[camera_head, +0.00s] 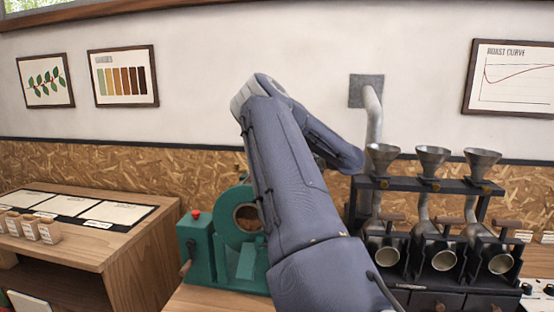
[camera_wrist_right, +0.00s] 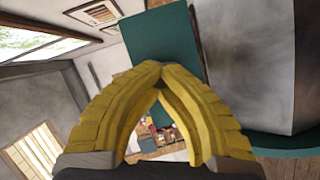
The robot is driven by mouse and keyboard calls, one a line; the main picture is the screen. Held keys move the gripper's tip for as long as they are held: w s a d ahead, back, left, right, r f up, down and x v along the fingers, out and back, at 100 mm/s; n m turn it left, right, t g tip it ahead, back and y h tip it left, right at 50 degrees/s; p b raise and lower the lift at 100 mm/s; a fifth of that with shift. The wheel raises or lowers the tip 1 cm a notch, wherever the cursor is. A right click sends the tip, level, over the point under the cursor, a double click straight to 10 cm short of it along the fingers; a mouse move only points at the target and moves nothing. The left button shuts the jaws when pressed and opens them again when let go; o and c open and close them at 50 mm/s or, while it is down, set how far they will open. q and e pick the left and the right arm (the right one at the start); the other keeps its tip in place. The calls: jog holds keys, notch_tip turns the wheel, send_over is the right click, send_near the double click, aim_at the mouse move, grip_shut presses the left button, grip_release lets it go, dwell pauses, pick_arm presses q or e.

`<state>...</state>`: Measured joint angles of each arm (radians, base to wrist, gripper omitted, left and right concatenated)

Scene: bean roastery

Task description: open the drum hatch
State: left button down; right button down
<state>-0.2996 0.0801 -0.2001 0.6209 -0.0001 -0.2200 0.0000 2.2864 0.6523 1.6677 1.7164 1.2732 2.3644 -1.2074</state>
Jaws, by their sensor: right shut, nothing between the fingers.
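My right gripper (camera_wrist_right: 160,70) shows in the right wrist view with its yellow fingertips together and nothing between them. A teal panel (camera_wrist_right: 160,38) stands just beyond the fingertips. A large smooth grey metal surface (camera_wrist_right: 245,60) is close on the right, above a teal edge (camera_wrist_right: 288,142). In the head view a teal machine (camera_head: 199,240) with a round opening (camera_head: 247,216) and a red knob stands behind my arm, which hides its right part. I cannot make out the drum hatch for certain, or whether it is open. My left gripper is in neither view.
To the right stands a black rack (camera_head: 400,185) with three metal funnels (camera_head: 432,158) and small round cups below. A grey pipe (camera_head: 374,115) runs up to the wall. At left is a wooden counter (camera_head: 100,243) with sample boxes and cards.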

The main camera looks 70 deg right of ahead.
jog(key=shift+s+d+f+m+t, duration=0.1)
jog(key=shift+s+f+m+t, duration=0.1)
jog(key=shift+s+t, duration=0.25)
jog(key=shift+s+d+f+m+t, duration=0.1)
jog(key=shift+s+f+m+t, duration=0.1)
jog(key=shift+t, duration=0.45)
jog(key=c, duration=2.1)
grip_release()
jog(key=shift+c, duration=0.2)
jog(key=o, duration=0.4)
jog(key=shift+d+f, duration=0.15)
jog(key=shift+f, duration=0.05)
jog(key=o, duration=0.5)
jog(key=s+a, duration=0.1)
jog(key=s, duration=1)
jog(key=shift+s+a+f, duration=0.25)
jog(key=shift+s+f, duration=0.05)
jog(key=shift+s, duration=0.1)
